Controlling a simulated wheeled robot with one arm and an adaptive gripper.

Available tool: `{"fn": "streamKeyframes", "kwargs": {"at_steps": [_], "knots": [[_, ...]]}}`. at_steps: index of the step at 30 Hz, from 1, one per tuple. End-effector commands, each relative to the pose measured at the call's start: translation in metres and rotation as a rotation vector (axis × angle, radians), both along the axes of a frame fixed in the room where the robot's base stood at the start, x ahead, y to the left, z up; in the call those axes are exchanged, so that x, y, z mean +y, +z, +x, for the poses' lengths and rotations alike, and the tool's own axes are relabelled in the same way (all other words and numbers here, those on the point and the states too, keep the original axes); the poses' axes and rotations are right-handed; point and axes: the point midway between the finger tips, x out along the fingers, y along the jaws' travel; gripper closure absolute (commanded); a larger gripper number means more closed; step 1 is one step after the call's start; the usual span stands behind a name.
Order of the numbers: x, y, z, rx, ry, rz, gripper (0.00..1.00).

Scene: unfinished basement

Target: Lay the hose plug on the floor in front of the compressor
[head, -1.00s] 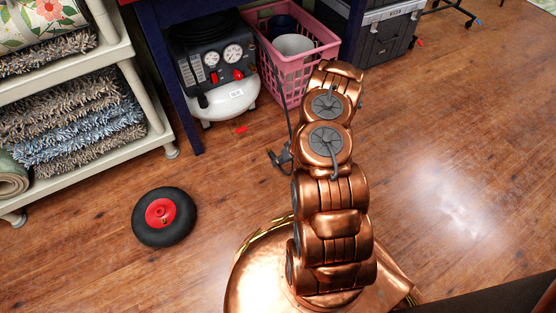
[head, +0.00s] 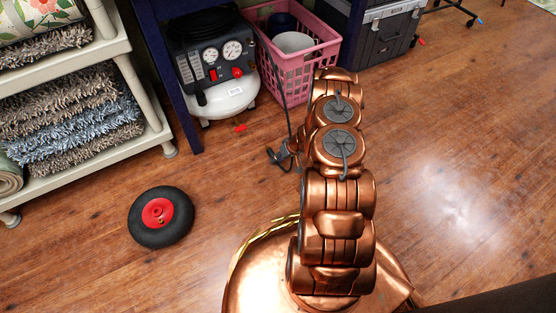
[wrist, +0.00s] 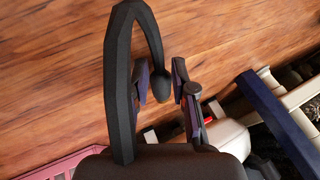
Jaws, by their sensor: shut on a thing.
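The compressor (head: 222,75) stands under a dark blue table, with a white tank, two gauges and red switches. It shows partly in the wrist view (wrist: 230,136). A dark hose (head: 279,85) runs from near it down to my gripper (head: 277,157), and arches large and black in the wrist view (wrist: 119,75). My gripper, also in the wrist view (wrist: 164,80), is shut on the hose's dark rounded end (wrist: 161,88), which I take as the hose plug. The grip is partly hidden. My gripper is right of and nearer than the compressor, and its height above the floor is unclear.
A small red piece (head: 241,128) lies on the floor before the compressor. A pink basket (head: 290,75) stands right of it. A black wheel with red hub (head: 160,217) lies front left, near a white shelf (head: 128,75).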

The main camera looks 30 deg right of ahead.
Motion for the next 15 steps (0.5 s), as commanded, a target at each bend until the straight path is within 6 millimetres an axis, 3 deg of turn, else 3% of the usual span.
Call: {"fn": "streamKeyframes", "kwargs": {"at_steps": [15], "knots": [[-0.0006, -0.0055, 0.0008, -0.001, -0.002, 0.0, 1.0]]}}
